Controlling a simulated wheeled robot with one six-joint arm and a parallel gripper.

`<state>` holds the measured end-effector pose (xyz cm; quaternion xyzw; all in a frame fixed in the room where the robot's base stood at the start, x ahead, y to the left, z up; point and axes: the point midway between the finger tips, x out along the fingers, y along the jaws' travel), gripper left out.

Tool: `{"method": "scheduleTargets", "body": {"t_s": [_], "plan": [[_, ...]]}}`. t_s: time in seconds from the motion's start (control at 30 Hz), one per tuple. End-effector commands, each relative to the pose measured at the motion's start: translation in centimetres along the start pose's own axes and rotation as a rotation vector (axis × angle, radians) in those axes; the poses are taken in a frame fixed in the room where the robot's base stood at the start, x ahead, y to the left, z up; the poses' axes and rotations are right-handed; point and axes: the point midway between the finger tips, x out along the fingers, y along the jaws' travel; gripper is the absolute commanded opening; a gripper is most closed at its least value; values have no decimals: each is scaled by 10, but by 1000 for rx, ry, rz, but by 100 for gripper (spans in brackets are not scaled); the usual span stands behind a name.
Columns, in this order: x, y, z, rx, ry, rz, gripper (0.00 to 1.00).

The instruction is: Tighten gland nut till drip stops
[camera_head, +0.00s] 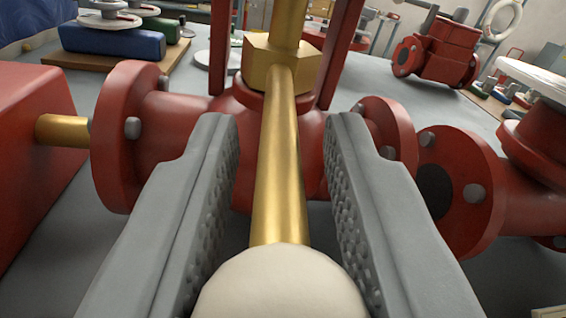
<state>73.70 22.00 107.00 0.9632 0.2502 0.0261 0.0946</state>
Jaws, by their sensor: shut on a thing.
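A brass hexagonal gland nut (262,66) sits on top of a red flanged valve body (160,125), with a brass stem (289,20) rising from it. A brass rod (281,170) runs from the nut towards me and ends in a cream ball knob (283,285). My gripper (284,120) has one grey finger on each side of the rod and is shut on the knob. Gaps show between the fingertips and the rod. The knob's lower part is cut off by the frame. No drip is visible.
A large red block (40,150) stands close at left, joined to the valve by a brass shaft (62,130). Another red flanged valve (470,190) stands close at right. A red valve (437,50) and several handwheel parts lie behind. Red yoke posts (221,45) flank the stem.

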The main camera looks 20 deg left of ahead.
Motion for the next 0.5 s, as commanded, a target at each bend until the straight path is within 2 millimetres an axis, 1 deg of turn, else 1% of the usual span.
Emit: {"method": "scheduleTargets", "body": {"t_s": [0.2, 0.5], "plan": [[0, 0, -1, 0, -8, 32, 0], [0, 0, 0, 0, -9, 35, 0]]}}
